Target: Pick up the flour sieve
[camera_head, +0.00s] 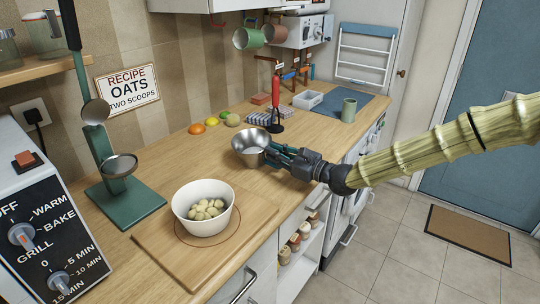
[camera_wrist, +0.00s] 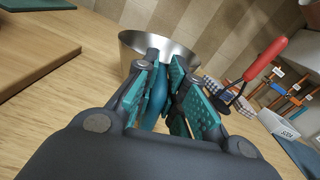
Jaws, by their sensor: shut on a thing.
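The flour sieve, a shiny round metal cup (camera_head: 247,139) with a blue side handle, is at the middle of the wooden counter in the head view. It also shows at the top of the wrist view (camera_wrist: 165,44). My gripper (camera_head: 276,155) comes in from the right, low over the counter. Its teal-padded fingers, seen in the wrist view (camera_wrist: 168,98), are shut on the sieve's blue handle. The fingers cover part of the handle. I cannot tell whether the sieve's base touches the counter.
A white bowl of pale lumps (camera_head: 203,222) stands on a cutting board (camera_head: 165,240) in front. A green stand (camera_head: 123,205) is at left. Behind are fruits (camera_head: 212,123), a red-handled tool (camera_head: 276,92), a checked cloth (camera_head: 259,119) and a green mug (camera_head: 349,107). Mugs (camera_head: 247,39) hang above.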

